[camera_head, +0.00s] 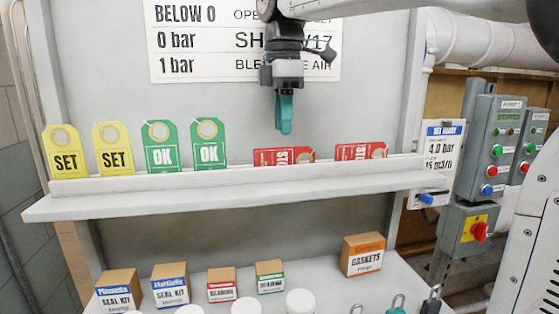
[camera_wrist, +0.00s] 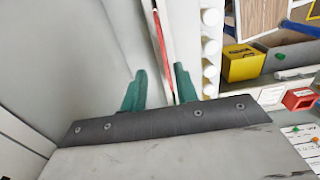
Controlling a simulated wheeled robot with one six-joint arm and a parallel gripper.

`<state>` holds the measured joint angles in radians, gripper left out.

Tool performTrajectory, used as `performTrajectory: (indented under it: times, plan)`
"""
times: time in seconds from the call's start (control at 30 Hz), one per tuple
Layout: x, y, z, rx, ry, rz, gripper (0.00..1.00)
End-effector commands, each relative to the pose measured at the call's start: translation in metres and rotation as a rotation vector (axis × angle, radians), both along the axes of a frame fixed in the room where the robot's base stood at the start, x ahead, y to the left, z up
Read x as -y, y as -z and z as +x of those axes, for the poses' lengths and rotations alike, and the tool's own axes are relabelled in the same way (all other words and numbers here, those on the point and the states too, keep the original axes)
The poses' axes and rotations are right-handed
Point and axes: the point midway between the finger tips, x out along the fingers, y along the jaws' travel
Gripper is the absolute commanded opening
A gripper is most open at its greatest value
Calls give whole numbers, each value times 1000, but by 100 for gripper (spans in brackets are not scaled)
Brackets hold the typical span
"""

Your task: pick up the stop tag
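Two red tags with white lettering lie on their sides on the white shelf (camera_head: 230,186), behind its front lip: a left red tag (camera_head: 285,155) and a right red tag (camera_head: 361,151). The lip hides their lower parts, and the word is not fully readable. My gripper (camera_head: 285,131) points down just above the left red tag, apart from it in the head view. In the wrist view my gripper (camera_wrist: 162,88) is open, with its two green fingers apart. A red tag (camera_wrist: 163,42) shows edge-on as a thin strip between and beyond the fingers.
Two yellow SET tags (camera_head: 64,160) (camera_head: 114,158) and two green OK tags (camera_head: 160,157) (camera_head: 208,155) stand on the shelf to the left. A sign board (camera_head: 200,45) is behind my arm. Boxes, including a gaskets box (camera_head: 363,258), stand below.

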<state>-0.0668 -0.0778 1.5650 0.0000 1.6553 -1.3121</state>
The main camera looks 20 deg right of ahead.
Motion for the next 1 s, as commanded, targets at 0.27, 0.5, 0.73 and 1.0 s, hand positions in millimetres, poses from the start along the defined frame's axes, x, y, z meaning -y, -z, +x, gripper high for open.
performTrajectory:
  times: [0.27,0.5,0.73,1.0]
  plan:
    - [-4,37,-6,-2,2,-1,30]
    - [-4,61,-6,0,4,0,30]
    - [-4,62,-6,1,4,0,27]
    - [-4,62,-6,1,4,0,0]
